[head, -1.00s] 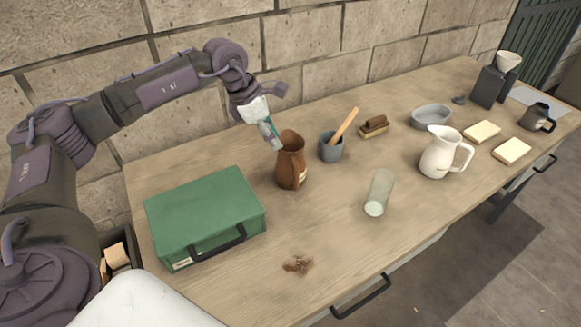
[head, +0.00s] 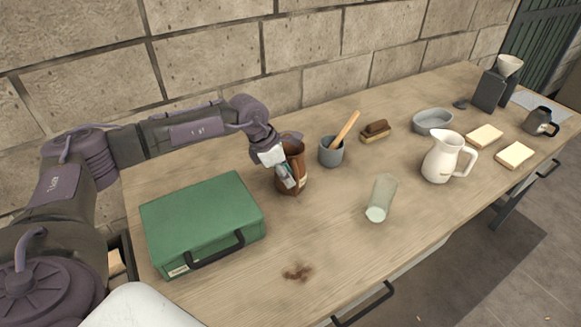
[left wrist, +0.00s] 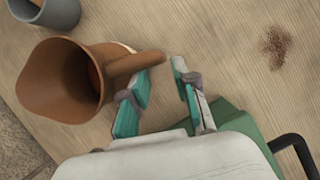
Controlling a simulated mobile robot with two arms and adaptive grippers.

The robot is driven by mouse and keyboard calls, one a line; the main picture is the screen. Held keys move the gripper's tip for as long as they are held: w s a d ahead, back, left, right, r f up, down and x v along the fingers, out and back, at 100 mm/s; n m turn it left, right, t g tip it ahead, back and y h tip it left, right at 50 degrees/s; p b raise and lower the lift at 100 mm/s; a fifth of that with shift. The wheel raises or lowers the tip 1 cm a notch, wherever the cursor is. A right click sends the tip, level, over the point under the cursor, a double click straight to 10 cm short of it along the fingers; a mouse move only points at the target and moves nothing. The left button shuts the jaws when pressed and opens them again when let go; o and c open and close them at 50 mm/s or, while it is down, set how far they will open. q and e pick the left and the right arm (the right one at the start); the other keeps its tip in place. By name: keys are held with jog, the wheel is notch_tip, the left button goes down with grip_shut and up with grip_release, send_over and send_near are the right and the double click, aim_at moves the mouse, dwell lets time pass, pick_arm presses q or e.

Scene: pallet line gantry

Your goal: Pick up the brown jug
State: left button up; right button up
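The brown jug (head: 295,165) stands upright on the wooden table, right of the green case. In the left wrist view, its open mouth (left wrist: 62,82) shows at the left, and its handle reaches right toward my fingertips. My left gripper (head: 287,182) is down at the jug's near side, in front of its body. In the left wrist view, my left gripper (left wrist: 163,72) has its teal fingers apart. The handle's end lies at or just beyond the gap between them; I cannot tell whether a finger touches it. My right gripper is not in view.
A green case (head: 203,222) lies close to the left. A grey cup with a wooden tool (head: 331,152) stands just right of the jug. A glass (head: 381,198) and a white pitcher (head: 441,158) are farther right. Brown crumbs (head: 298,272) lie near the front.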

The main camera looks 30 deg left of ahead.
aim_at(294, 196)
pick_arm(q)
jog(key=p+x, duration=0.1)
jog(key=x, duration=0.4)
jog(key=shift+w+f, duration=0.1)
jog(key=shift+f, duration=0.15)
jog(key=shift+c, duration=0.3)
grip_shut()
jog(key=shift+r, duration=0.15)
